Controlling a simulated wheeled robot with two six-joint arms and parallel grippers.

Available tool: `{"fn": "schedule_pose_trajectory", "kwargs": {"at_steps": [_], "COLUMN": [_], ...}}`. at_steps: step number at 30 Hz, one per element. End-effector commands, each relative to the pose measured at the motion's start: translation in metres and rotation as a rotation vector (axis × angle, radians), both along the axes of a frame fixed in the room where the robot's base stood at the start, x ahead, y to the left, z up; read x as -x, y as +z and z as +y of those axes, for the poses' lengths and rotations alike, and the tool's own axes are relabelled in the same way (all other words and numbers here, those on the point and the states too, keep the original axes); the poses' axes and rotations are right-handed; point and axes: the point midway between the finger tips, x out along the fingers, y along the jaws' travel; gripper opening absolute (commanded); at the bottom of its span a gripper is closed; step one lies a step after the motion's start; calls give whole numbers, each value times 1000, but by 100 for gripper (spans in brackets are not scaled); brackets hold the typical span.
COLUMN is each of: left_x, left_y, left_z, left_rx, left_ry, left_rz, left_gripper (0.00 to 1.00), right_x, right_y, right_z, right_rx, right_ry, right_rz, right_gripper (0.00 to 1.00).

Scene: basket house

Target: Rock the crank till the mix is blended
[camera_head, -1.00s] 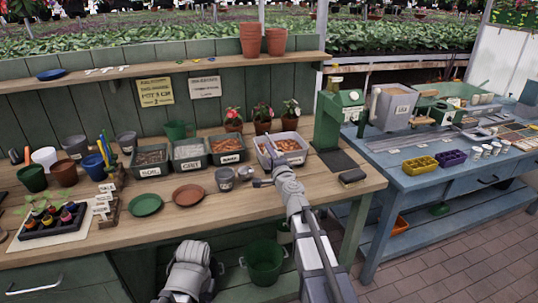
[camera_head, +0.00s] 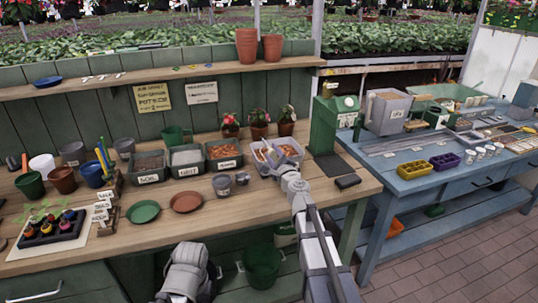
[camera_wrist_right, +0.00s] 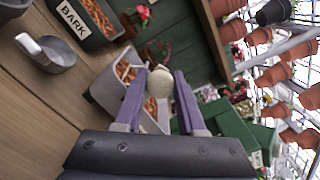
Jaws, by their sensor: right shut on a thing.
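A light grey tub (camera_head: 300,152) with orange-brown bark pieces in it stands near the back of the wooden bench. My right gripper (camera_head: 281,171) is at its front side. In the right wrist view, the gripper's two purple-grey fingers (camera_wrist_right: 157,88) are shut on a round beige knob (camera_wrist_right: 159,82), which I take for the crank's handle. The grey tub (camera_wrist_right: 105,88) shows behind them. How blended the mix is cannot be told. My left arm shows at the bottom, but its gripper is out of view.
Green bins (camera_head: 224,163) of soil, grit and bark stand left of the tub, with a small grey cup (camera_head: 222,185) in front. A green stand (camera_head: 327,122) and dark block (camera_head: 347,182) are to the right. Flower pots (camera_head: 258,132) stand behind.

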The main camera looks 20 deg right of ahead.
Motion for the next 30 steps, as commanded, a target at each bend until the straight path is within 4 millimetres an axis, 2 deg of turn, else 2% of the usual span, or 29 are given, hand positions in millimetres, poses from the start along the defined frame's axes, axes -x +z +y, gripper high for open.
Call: {"fn": "schedule_pose_trajectory", "kwargs": {"at_steps": [14, 30], "left_x": [0, 0], "left_y": [5, -5], "left_z": [0, 0], "left_rx": [0, 0], "left_ry": [0, 0], "left_rz": [0, 0], "left_gripper": [50, 50], "right_x": [-1, -1], "right_y": [5, -5], "right_z": [-29, -58], "right_rx": [-450, -957], "right_ry": [-3, -3], "right_rz": [15, 33], "right_gripper": [0, 0]}}
